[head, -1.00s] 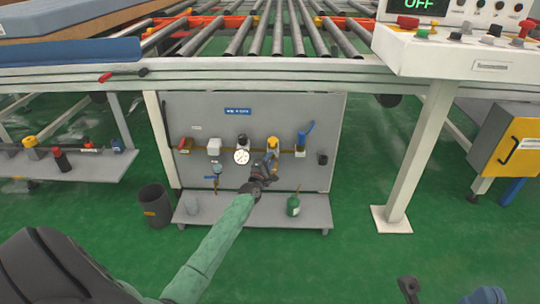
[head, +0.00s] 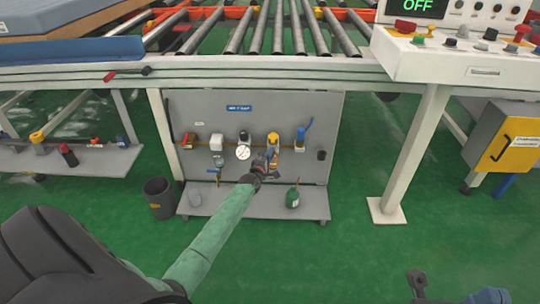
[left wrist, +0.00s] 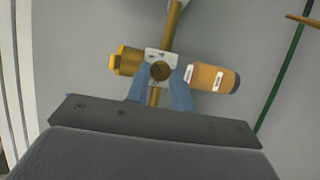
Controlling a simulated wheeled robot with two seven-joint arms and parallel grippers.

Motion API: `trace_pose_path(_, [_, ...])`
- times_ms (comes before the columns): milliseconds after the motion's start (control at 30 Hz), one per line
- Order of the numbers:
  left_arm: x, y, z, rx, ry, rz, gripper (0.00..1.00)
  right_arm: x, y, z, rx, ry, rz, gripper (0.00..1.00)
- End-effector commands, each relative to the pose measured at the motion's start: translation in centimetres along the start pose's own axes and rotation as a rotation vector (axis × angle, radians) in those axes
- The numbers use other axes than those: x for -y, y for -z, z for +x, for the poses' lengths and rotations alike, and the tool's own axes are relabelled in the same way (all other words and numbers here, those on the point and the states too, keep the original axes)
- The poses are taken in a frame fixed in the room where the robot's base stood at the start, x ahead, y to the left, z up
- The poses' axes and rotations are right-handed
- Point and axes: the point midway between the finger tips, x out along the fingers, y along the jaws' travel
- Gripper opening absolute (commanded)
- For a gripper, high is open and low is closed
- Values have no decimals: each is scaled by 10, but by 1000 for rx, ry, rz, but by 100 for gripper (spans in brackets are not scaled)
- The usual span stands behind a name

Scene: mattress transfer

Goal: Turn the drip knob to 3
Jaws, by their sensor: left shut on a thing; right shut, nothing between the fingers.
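The lubricator on the grey panel has a yellow cap (head: 273,137), partly covered below by my left gripper (head: 266,160). In the left wrist view, its yellow cap (left wrist: 125,61) is on the left and its amber bowl (left wrist: 213,78) on the right. Between them is a small round brass knob (left wrist: 160,70) on a white plate (left wrist: 150,53), which looks like the drip knob. My left gripper (left wrist: 160,82) is shut with its blue fingertips on either side of this knob. The plate's marks are too small to read. My right gripper (head: 417,283) is shut and empty at the lower right.
A gauge (head: 243,153), a blue-handled valve (head: 304,130) and a white unit (head: 217,142) flank the lubricator. Below, a shelf (head: 250,205) holds a green bottle (head: 292,198). A dark bin (head: 159,198) stands left. The roller conveyor (head: 270,35) is above.

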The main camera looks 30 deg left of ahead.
Motion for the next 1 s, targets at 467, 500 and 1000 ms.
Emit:
trace_pose_path(467, [0, -1, 0, 1, 0, -1, 44, 0, -2, 5, -19, -1, 1, 0])
trace_pose_path(500, [0, -1, 0, 1, 0, -1, 44, 0, -2, 5, -19, -1, 1, 0])
trace_pose_path(1000, [0, -2, -47, 2, 2, -2, 44, 0, 2, 8, 2, 6, -17, 0])
